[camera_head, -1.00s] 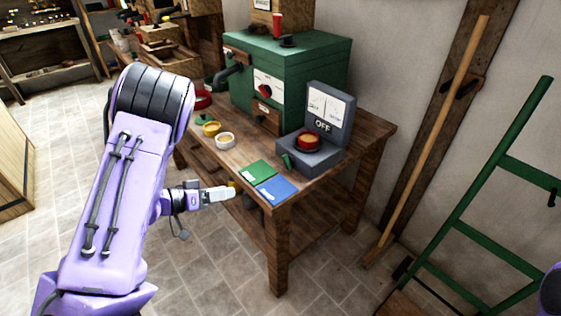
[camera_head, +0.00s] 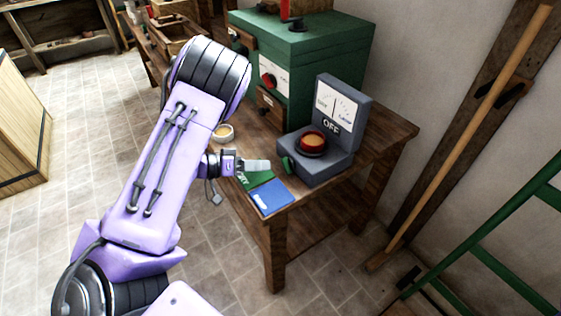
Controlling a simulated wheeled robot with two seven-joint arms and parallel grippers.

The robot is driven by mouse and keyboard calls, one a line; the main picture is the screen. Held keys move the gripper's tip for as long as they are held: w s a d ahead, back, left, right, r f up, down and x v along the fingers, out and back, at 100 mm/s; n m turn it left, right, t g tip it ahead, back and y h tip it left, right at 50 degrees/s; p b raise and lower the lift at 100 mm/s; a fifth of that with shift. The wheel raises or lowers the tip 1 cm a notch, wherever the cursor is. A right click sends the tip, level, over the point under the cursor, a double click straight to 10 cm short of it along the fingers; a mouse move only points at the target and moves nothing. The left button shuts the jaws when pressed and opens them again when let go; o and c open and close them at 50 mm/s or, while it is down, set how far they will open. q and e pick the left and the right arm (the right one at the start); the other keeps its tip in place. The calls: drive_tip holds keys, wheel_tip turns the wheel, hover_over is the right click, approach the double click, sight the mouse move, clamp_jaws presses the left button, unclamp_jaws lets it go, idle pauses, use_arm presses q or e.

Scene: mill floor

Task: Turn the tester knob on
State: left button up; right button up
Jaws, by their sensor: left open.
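The tester (camera_head: 312,172) is a grey box with an upright dial panel (camera_head: 336,105) that reads OFF. A red-orange dish (camera_head: 312,143) sits on its top. The green tester knob (camera_head: 287,165) is on the box's left side, low down. My left gripper (camera_head: 266,165) is left of the knob, above the green card (camera_head: 258,180) near the table's front edge. It is open and empty, its tips pointing at the knob with a small gap in the picture. Its depth relative to the knob is hard to tell. My right gripper is out of view.
A blue card (camera_head: 270,197) lies at the wooden table's (camera_head: 390,140) front corner. A green machine (camera_head: 300,50) stands behind the tester. A small pale bowl (camera_head: 223,133) is on the left. A wooden pole (camera_head: 470,130) and green ladder (camera_head: 500,255) are at right.

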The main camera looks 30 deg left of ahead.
sight(283, 164)
use_arm(q)
drive_tip(key=x, duration=0.5)
drive_tip(key=shift+w+f, duration=0.1)
drive_tip(key=shift+w, duration=0.15)
drive_tip(key=shift+w+d+f, duration=0.15)
drive_tip(key=shift+w+d, duration=0.2)
drive_tip(key=shift+d, duration=0.05)
